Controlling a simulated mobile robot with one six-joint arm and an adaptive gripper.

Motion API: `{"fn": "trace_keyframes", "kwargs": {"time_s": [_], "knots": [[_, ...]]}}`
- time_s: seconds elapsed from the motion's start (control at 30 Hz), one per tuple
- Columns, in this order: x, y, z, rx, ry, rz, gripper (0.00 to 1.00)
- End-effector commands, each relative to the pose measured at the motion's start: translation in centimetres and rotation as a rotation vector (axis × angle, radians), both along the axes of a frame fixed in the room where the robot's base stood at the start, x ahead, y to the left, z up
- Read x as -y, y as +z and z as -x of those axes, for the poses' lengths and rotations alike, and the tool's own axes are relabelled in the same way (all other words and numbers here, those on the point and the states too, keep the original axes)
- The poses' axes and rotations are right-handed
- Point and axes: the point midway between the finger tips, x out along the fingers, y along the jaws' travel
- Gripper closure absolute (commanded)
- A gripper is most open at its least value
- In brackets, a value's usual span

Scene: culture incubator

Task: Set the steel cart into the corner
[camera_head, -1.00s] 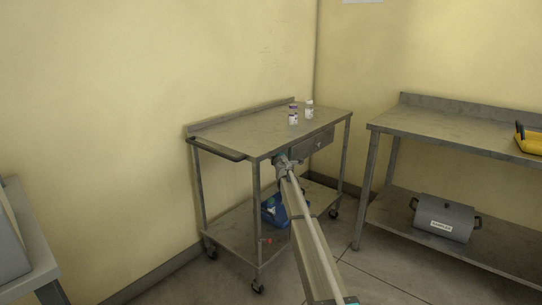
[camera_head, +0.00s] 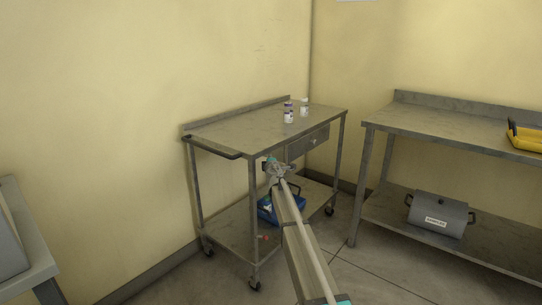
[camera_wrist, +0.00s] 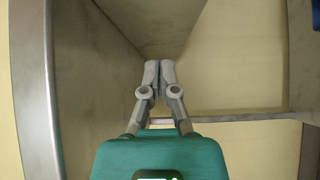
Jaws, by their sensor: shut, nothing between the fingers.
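The steel cart (camera_head: 225,133) stands near the room corner, its raised back edge along the left wall. It has a push handle at its left end, a drawer (camera_head: 308,142) under its top, a lower shelf and casters. My gripper (camera_head: 272,163) is shut and empty at the cart's front side, just below the top and left of the drawer. In the wrist view my gripper (camera_wrist: 160,68) has its fingertips together, with grey metal surfaces around them. I cannot tell whether it touches the cart.
Two small bottles (camera_head: 289,112) stand on the cart top. A blue bin (camera_head: 267,208) is on its lower shelf. A steel table (camera_head: 455,130) to the right holds a yellow item (camera_head: 525,138) above and a grey case (camera_head: 438,215) below. A grey bench (camera_head: 30,245) stands at left.

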Motion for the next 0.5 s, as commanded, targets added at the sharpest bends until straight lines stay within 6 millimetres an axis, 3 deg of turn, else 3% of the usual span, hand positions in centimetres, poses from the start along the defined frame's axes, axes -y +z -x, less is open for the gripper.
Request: {"fn": "trace_keyframes", "kwargs": {"time_s": [0.03, 0.2, 0.5], "knots": [[0.1, 0.0, 1.3, 0.0, 0.0, 0.0, 1.0], [0.2, 0.0, 3.6, 0.0, 0.0, 0.0, 1.0], [0.3, 0.0, 5.2, 0.0, 0.0, 0.0, 1.0]]}}
